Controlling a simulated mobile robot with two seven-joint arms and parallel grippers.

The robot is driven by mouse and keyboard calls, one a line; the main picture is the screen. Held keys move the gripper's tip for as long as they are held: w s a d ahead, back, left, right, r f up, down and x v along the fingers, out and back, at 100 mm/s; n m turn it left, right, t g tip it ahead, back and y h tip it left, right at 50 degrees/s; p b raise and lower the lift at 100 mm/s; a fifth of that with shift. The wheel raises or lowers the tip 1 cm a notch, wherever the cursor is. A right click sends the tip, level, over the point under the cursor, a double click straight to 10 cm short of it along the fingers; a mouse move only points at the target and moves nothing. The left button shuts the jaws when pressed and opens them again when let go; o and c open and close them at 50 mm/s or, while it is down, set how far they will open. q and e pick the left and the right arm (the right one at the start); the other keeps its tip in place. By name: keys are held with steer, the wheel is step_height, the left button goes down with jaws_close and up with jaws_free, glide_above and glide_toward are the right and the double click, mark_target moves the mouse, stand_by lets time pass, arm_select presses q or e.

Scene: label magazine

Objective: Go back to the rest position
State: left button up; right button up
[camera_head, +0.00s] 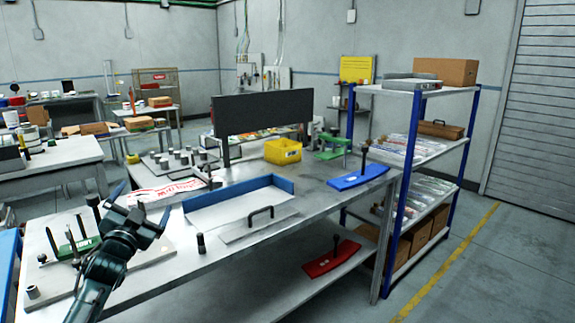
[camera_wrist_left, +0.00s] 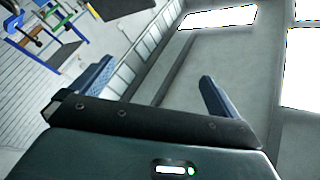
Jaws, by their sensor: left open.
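My left gripper (camera_head: 141,204) is in the left part of the head view, raised over the near left end of the workbench (camera_head: 330,197). Its two fingers stand apart with nothing between them. The left wrist view also shows the open, empty gripper (camera_wrist_left: 158,90), with wall and ceiling behind it. It appears clear of the things on the bench. My right gripper is in neither view.
On the bench are a blue-walled tray (camera_head: 285,184), a plate with a black handle (camera_head: 260,226), a yellow bin (camera_head: 283,151) and a blue curved piece (camera_head: 358,178). A red curved piece (camera_head: 332,257) lies on the lower shelf. A blue-post rack (camera_head: 402,160) stands right.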

arm_select(q)
steer(key=s+d+f+n+g, duration=0.1)
steer(key=s+f, duration=0.1)
steer(key=f, duration=0.4)
steer(key=s+d+f+n+g, duration=0.1)
steer(key=s+d+f+g, duration=0.1)
steer(key=f, duration=0.3)
steer(key=s+d+f+n+g, duration=0.2)
steer(key=s+f, duration=0.1)
steer(key=f, duration=0.3)
steer(key=shift+s+f+h, duration=0.1)
steer(key=shift+f+h, duration=0.25)
steer(key=shift+h, duration=0.05)
steer(key=s+d+f+g+h, duration=0.1)
steer(key=s+d+f, duration=0.3)
steer(key=s, duration=0.6)
steer(key=s+d+f+g+h, duration=0.1)
steer(key=s+d+f, duration=0.4)
steer(key=s, duration=0.6)
steer(key=s+d+f+g+h, duration=0.1)
steer(key=s+d+f+g, duration=0.2)
steer(key=s, duration=0.8)
step_height(320, 180, down, 2)
steer(key=d, duration=0.2)
steer(key=shift+d+f+n, duration=0.15)
steer(key=shift+d+n, duration=0.15)
steer(key=shift+d, duration=0.1)
